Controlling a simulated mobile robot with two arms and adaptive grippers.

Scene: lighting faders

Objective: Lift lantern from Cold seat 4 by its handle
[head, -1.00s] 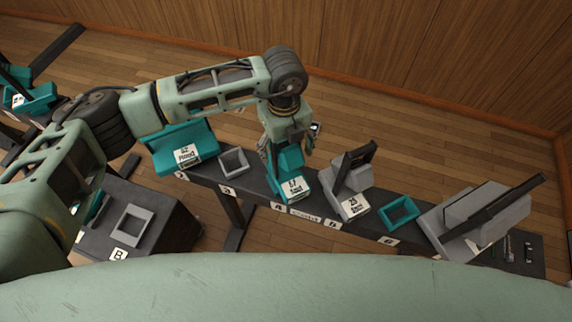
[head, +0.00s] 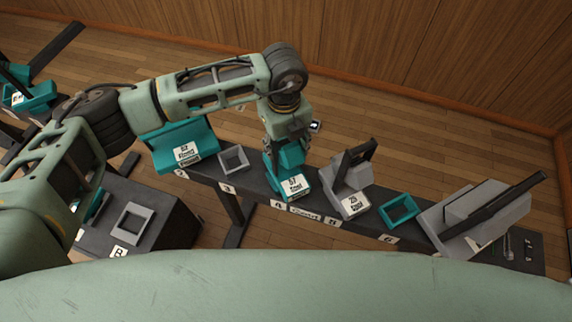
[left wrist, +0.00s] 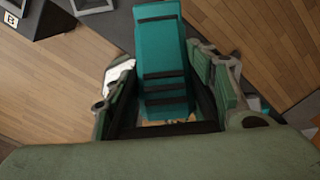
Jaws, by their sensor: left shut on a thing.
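The teal lantern (head: 288,178) stands at the rail position marked 4, with a white label on its front that seems to read 57. My left gripper (head: 287,142) is directly above it, pointing down and shut on its upper part. In the left wrist view the teal lantern (left wrist: 163,60) lies between the two fingers of my left gripper (left wrist: 165,75). The handle itself is mostly hidden by the gripper. The lantern appears to be still on the rail. My right gripper is not in view.
On the dark rail (head: 263,189), an empty grey seat (head: 233,159) is at left, and a grey lantern (head: 347,187) stands close at right. Beyond are an empty teal seat (head: 399,209) and a large grey lantern (head: 470,220). A larger teal lantern (head: 180,143) stands at far left.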

